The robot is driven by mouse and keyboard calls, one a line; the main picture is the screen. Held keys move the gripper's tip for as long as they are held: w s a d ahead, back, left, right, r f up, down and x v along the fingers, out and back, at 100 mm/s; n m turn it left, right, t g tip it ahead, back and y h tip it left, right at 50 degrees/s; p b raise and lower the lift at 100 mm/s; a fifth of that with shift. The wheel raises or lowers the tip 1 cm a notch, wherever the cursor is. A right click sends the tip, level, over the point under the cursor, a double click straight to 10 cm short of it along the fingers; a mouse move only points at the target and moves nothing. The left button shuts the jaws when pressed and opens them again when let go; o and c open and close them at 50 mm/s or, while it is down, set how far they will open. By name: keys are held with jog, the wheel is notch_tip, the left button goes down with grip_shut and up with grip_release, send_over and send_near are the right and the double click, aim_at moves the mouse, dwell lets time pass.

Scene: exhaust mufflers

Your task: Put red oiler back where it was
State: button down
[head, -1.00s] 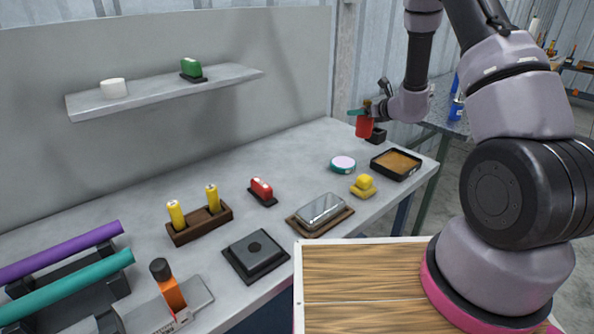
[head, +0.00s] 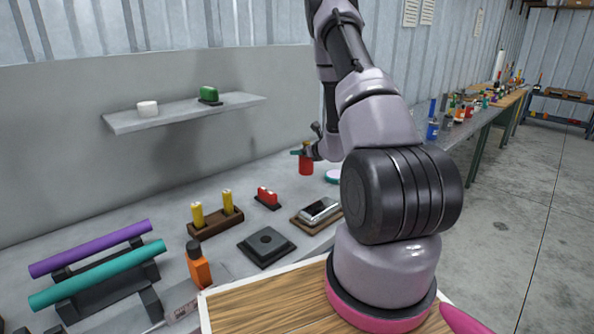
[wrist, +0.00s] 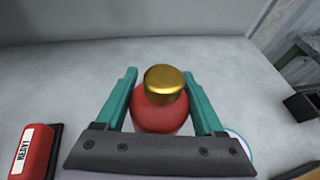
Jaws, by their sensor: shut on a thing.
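The red oiler (head: 306,165), with a gold cap in the wrist view (wrist: 164,84), is in my gripper (head: 302,152). The teal fingers are shut on its sides, and it looks about upright. It appears to be held above the back part of the grey bench, left of a pale round disc (head: 333,176). Its underside is hidden in the wrist view. A black square base (head: 266,262) with a round recess stands empty near the bench front.
A red block (head: 267,197) lies left of the oiler and shows in the wrist view (wrist: 32,152). Two yellow cylinders (head: 228,202) stand in a brown holder. A silver-topped item (head: 319,209) sits nearer. My arm hides the right bench end. A black box (wrist: 302,106) stands right.

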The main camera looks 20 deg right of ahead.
aim_at(303, 163)
jog(key=shift+d+f, duration=0.1)
jog(key=shift+f, duration=2.4)
jog(key=shift+f, duration=0.1)
grip_release()
jog(key=shift+f, duration=0.1)
